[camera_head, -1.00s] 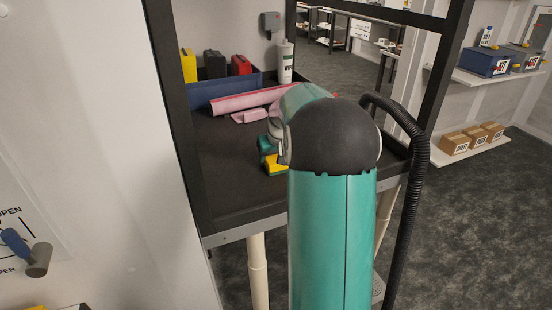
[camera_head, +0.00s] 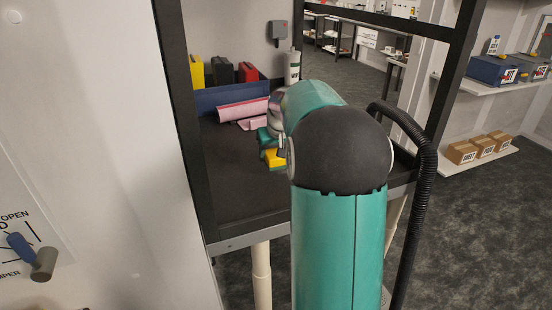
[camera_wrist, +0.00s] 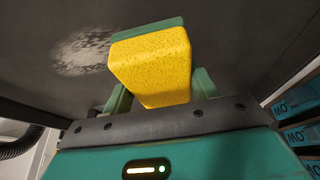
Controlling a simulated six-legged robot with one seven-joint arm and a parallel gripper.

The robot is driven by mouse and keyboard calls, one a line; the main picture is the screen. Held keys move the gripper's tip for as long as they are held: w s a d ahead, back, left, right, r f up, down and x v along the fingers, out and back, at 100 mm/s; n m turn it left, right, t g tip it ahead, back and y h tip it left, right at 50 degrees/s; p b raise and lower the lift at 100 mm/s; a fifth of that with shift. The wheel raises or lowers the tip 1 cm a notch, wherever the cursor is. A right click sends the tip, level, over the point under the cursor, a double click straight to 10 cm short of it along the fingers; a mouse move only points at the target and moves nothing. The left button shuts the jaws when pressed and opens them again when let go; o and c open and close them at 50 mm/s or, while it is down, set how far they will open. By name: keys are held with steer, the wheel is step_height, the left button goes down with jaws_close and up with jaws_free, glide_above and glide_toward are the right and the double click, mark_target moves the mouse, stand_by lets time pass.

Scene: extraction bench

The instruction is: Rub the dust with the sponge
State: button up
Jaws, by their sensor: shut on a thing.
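The sponge is a yellow block (camera_wrist: 155,65) with a green scouring face; in the head view its yellow part (camera_head: 274,158) shows low over the dark bench top. My gripper (camera_wrist: 160,92) is shut on the sponge, with one green finger on each side of it. The dust is a pale grey-white patch (camera_wrist: 83,50) on the dark surface, left of the sponge in the wrist view. The sponge's green face is toward that surface; I cannot tell whether it touches. The dust cannot be made out in the head view, where my arm hides part of the bench.
A blue bin (camera_head: 230,97) with yellow, black and red containers stands at the bench's back. Pink rolled material (camera_head: 243,109) lies before it, and a white bottle (camera_head: 292,66) stands beside it. Dark frame posts (camera_head: 184,120) edge the bench. The bench's front left (camera_head: 240,190) is clear.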

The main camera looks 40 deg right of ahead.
steer(key=shift+r, duration=1.3)
steer(key=shift+s, duration=0.15)
